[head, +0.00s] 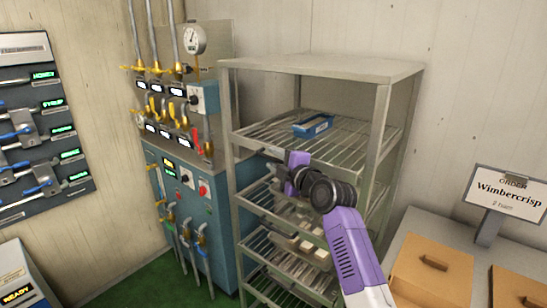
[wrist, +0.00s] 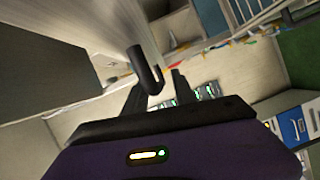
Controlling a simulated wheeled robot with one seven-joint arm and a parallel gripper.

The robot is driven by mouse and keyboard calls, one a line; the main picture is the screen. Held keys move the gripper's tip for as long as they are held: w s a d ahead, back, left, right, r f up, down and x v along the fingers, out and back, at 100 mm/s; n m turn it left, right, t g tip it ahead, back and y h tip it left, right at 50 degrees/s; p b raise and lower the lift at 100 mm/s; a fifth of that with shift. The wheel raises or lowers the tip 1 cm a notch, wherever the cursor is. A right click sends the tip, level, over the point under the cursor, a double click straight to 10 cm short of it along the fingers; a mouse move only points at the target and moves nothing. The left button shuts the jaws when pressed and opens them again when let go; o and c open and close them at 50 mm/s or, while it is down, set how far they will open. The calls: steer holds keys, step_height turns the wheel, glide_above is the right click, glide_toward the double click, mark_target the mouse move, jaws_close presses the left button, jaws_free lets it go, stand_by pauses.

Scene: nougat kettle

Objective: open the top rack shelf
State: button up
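The metal rack (head: 330,66) stands in the middle of the head view. Its top wire shelf (head: 345,145) lies below the solid top panel and bears a blue tray (head: 313,126). My gripper (head: 270,165) is at the front left edge of this shelf, on my purple arm. In the wrist view, my gripper's dark fingers (wrist: 157,92) are apart. A short dark handle (wrist: 148,66) lies between or just beyond the fingertips, close to a pale flat surface. I cannot tell whether the fingers touch it. My arm hides part of the shelf's front.
Lower wire shelves (head: 285,255) hold several pale blocks. A blue machine (head: 180,185) with valves and pipes stands close on the rack's left. A counter with a brown box (head: 432,272) and an order sign (head: 508,193) is at the right.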

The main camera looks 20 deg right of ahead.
steer(key=shift+w+a, duration=0.1)
steer(key=shift+w, duration=0.2)
steer(key=shift+c, duration=0.2)
jaws_close()
steer(key=shift+f, duration=0.15)
stand_by(1.0)
